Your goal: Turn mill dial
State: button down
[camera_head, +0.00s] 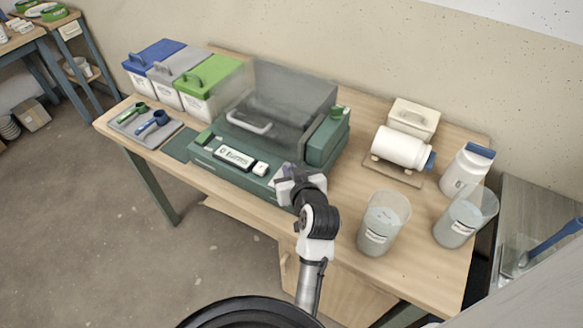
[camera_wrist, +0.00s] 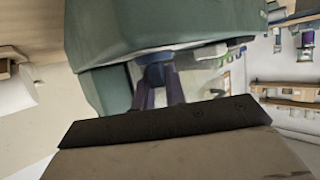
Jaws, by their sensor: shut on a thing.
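The mill (camera_head: 215,157) is a dark green machine with a see-through cover (camera_head: 290,95) over its top. Its front display (camera_head: 236,158) reads "0 turns", with a small white button (camera_head: 261,169) to its right. My gripper (camera_head: 286,174) is at the mill's front right corner and hides the dial in the head view. In the wrist view the purple fingers of my gripper (camera_wrist: 160,90) reach to the mill's front and are closed on a small dark blue dial (camera_wrist: 154,73). The green mill body (camera_wrist: 150,25) fills the top of that view.
Lidded bins, blue (camera_head: 155,53), grey (camera_head: 178,62) and green (camera_head: 210,75), stand left of the mill. A tray (camera_head: 143,124) holds small scoops. Clear buckets (camera_head: 383,222) (camera_head: 465,217) stand at the right, with a white jar (camera_head: 402,147) on a stand behind.

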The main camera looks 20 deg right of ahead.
jog(key=shift+f+n+y, duration=0.1)
jog(key=shift+n+y, duration=0.4)
jog(key=shift+y, duration=0.1)
jog(key=c, duration=1.4)
grip_release()
jog(key=shift+c, duration=0.2)
jog(key=shift+s, duration=0.1)
